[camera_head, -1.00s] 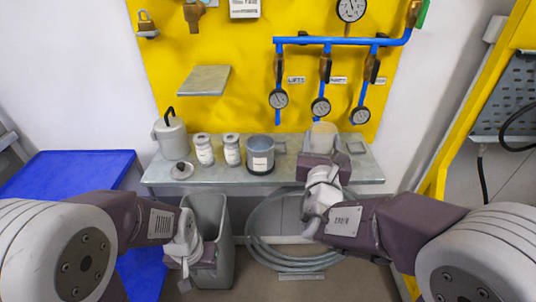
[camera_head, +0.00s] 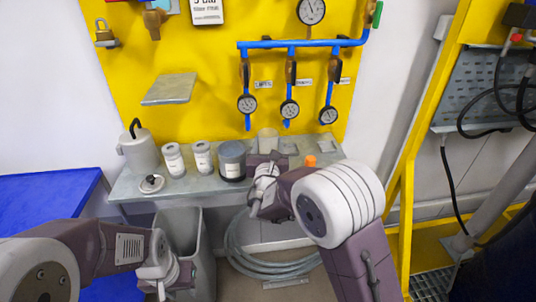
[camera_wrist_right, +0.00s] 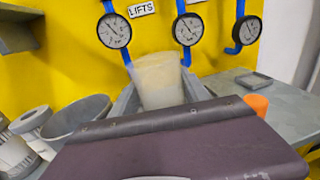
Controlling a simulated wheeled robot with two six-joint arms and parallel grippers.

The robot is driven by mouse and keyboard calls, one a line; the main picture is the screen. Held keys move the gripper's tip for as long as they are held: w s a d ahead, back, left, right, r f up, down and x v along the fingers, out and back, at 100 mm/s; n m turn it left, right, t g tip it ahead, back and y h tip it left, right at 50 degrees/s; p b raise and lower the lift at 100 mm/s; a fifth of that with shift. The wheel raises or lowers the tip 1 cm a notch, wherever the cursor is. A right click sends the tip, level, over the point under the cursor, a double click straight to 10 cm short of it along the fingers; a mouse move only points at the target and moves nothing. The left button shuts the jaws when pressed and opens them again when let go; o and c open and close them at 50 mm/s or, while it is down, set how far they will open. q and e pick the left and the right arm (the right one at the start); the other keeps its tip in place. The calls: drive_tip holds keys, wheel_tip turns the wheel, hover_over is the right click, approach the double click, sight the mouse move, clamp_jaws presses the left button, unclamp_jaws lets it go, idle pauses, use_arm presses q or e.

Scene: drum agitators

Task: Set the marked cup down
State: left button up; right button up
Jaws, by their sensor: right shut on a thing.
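A translucent, pale cup (camera_head: 267,141) stands upright at my right gripper (camera_head: 266,157), over the right half of the grey bench (camera_head: 208,187). In the right wrist view the cup (camera_wrist_right: 158,80) sits between the two grey fingers, and my gripper is shut on it. The gripper body hides its lower part, so I cannot tell whether it touches the bench. No mark on it is legible. My left gripper (camera_head: 168,280) hangs low at the grey bin, apart from the bench; its fingers are not clear.
Left of the cup stand a grey-blue mug (camera_head: 232,163), two white jars (camera_head: 174,160) and a grey canister (camera_head: 140,152). A small orange piece (camera_head: 310,161) and a shallow square dish (camera_head: 327,145) are to the right. Gauges (camera_head: 289,110) hang behind. A grey bin (camera_head: 183,225) stands below.

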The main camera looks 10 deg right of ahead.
wheel_tip(320, 180, down, 4)
drive_tip(key=shift+r+b, duration=0.25)
drive_tip(key=shift+b, duration=0.1)
drive_tip(key=shift+f, duration=0.15)
drive_tip(key=o, duration=1.5)
drive_tip(key=shift+c, duration=0.2)
